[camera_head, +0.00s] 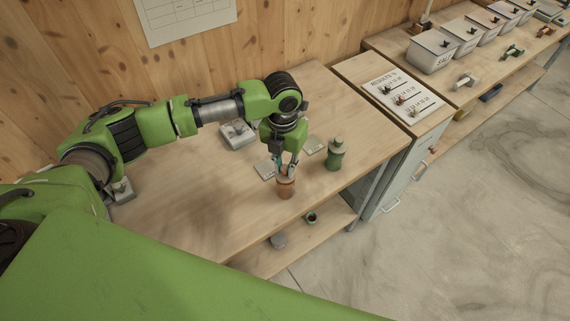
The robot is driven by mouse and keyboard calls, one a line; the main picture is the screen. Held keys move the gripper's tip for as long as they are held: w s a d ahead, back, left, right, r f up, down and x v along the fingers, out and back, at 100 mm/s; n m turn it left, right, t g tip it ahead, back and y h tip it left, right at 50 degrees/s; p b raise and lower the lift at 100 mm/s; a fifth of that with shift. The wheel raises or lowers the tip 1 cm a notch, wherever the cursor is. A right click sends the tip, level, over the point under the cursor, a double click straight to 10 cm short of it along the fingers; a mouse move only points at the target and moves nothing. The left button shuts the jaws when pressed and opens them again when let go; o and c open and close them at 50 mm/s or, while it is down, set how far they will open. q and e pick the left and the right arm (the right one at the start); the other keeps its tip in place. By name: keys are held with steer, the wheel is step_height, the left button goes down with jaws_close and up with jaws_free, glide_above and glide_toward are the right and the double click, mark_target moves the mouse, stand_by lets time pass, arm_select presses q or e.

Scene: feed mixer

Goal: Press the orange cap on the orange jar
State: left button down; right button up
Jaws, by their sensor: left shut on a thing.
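The orange jar (286,190) stands upright on the wooden table, near its front edge. My left gripper (286,169) points down directly over the jar's mouth, with its fingers shut on the small orange cap (286,171). The cap is at or just above the jar's pale rim; I cannot tell whether it touches or sits level. The fingers hide part of the cap. My right gripper is not in view.
A green jar (334,156) stands close to the right of the orange jar. A lower shelf (330,218) holds small items. The table's left front is clear.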

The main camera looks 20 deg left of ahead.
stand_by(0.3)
arm_select(q)
steer(key=c, duration=1.4)
jaws_free()
steer(key=shift+o, duration=0.2)
steer(key=shift+r+p, duration=1.2)
steer(key=shift+r, duration=2.3)
steer(key=shift+c, duration=0.3)
jaws_close()
